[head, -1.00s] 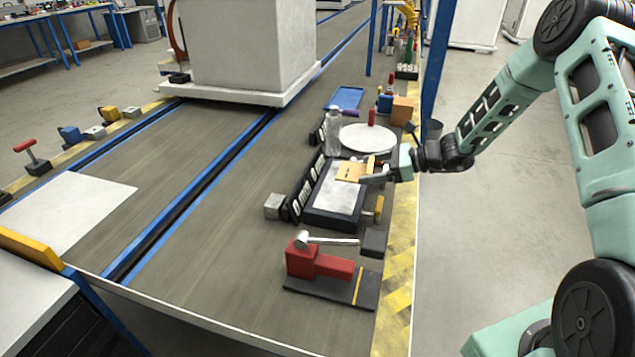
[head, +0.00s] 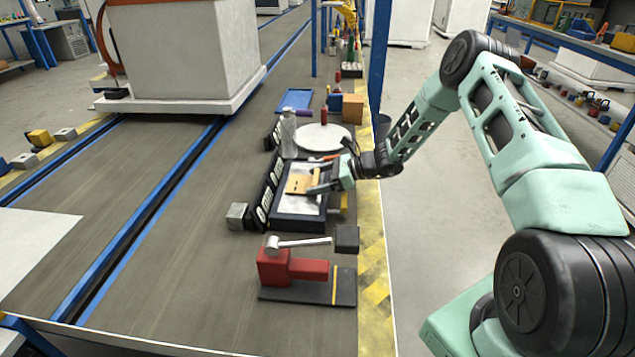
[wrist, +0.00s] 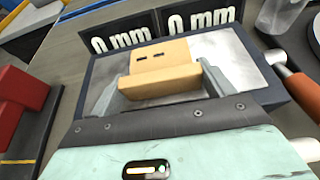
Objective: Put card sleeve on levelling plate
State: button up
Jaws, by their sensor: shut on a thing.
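The card sleeve (head: 298,184) is a tan, flat piece with small dark slots; it also shows in the wrist view (wrist: 162,54). My gripper (head: 312,186) is shut on it, one finger on each side, as the wrist view (wrist: 160,84) shows. The levelling plate (head: 298,204) has a pale metal top in a dark frame, with "0 mm" signs along its left side. In the wrist view the plate's bare top (wrist: 230,55) shows around the sleeve. The sleeve is over the plate's top; I cannot tell whether it touches.
A red clamp block with a silver handle (head: 290,268) stands nearer on the bench. A dark small block (head: 347,238) is near the plate's front corner.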

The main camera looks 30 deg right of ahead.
jog(key=shift+f, duration=0.25)
jog(key=o, duration=1)
jog(key=shift+c, duration=0.2)
jog(key=shift+r, duration=0.25)
jog(key=p+v, duration=0.2)
jog(key=v, duration=1)
jog(key=s+a+r+n+g+h, duration=0.1)
jog(key=s+a+r+n+g, duration=0.3)
jog(key=a, duration=0.4)
jog(key=s+a+r+n+g+h, duration=0.1)
jog(key=s+a+r+n+g, duration=0.25)
jog(key=a, duration=0.55)
jog(key=s+a+r+n+g+h, duration=0.1)
jog(key=s+a+r+n+g, duration=0.2)
jog(key=a+n, duration=0.45)
jog(key=s+a+r+n+t+h, duration=0.1)
jog(key=s+a+r+n+h, duration=0.1)
jog(key=s+n, duration=0.4)
jog(key=s+a+r+n+t+h, duration=0.1)
jog(key=s+n, duration=0.4)
jog(key=s, duration=0.6)
jog(key=s+a+r+n+t+h, duration=0.1)
jog(key=s+a+r+n+h, duration=0.2)
jog(key=s+n, duration=0.3)
jog(key=s+h, duration=0.1)
jog(key=s, duration=0.1)
jog(key=shift+s+a+r+n+h, duration=0.25)
jog(key=shift+s+a+n+h, duration=0.05)
jog(key=shift+a, duration=0.1)
